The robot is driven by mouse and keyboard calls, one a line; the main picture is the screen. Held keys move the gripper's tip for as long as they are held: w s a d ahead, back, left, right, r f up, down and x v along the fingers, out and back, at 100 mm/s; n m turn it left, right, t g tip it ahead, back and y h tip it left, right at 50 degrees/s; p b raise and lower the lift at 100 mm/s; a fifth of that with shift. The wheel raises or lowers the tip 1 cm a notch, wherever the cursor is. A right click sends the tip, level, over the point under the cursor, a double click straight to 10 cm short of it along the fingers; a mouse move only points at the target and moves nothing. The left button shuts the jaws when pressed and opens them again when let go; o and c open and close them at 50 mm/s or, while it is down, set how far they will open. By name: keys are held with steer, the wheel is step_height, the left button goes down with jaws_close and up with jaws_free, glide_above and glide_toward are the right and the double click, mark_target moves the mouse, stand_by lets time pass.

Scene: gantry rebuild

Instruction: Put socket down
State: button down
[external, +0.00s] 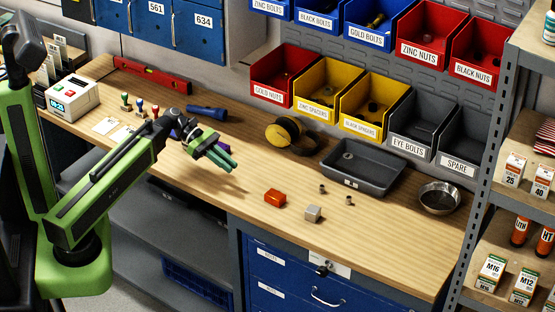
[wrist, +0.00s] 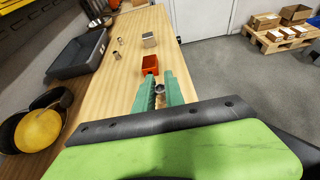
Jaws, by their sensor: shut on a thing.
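My gripper (external: 225,160) is over the left-middle part of the wooden bench (external: 240,205) in the external view, its green fingers pointing to the right. In the wrist view my gripper (wrist: 160,84) is shut on a small dark round socket (wrist: 160,89) between its fingers. The socket cannot be made out in the external view. Its height above the bench is hard to tell. Two other small metal pieces, one (external: 322,188) and another (external: 349,200), stand on the bench to the right.
An orange-red block (external: 275,198) and a grey block (external: 312,213) sit near the front edge. A grey tray (external: 362,187), a metal bowl (external: 440,210) and yellow-black earmuffs (external: 284,133) lie beyond. A blue flashlight (external: 207,113) lies behind my gripper. Bare wood lies between my gripper and the orange-red block.

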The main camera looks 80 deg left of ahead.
steer(key=d+r+p, duration=0.2)
steer(key=d+r, duration=0.1)
steer(key=d, duration=0.2)
steer(key=w+a+n+t+y, duration=0.2)
steer(key=w+a+n+y, duration=0.1)
steer(key=w+a, duration=0.55)
steer(key=w+d, duration=0.3)
steer(key=w, duration=0.5)
steer(key=w+d, duration=0.3)
steer(key=w, duration=0.5)
steer(key=w+d+m+g+h, duration=0.15)
steer(key=w+d, duration=0.45)
steer(key=d, duration=0.8)
steer(key=w+d+m+h, duration=0.2)
steer(key=w+d, duration=0.3)
steer(key=d, duration=0.8)
steer(key=b, duration=0.7)
glide_above(365, 211)
steer(key=shift+n, duration=0.25)
steer(key=f, duration=0.6)
steer(key=shift+d+f, duration=0.25)
steer(key=shift+w+a, duration=0.1)
steer(key=shift+a, duration=0.2)
step_height(365, 211, down, 4)
steer(key=b, duration=0.4)
steer(key=shift+f, duration=0.2)
steer(key=shift+r, duration=0.25)
steer(key=shift+f, duration=0.15)
steer(key=c, duration=1.4)
jaws_free()
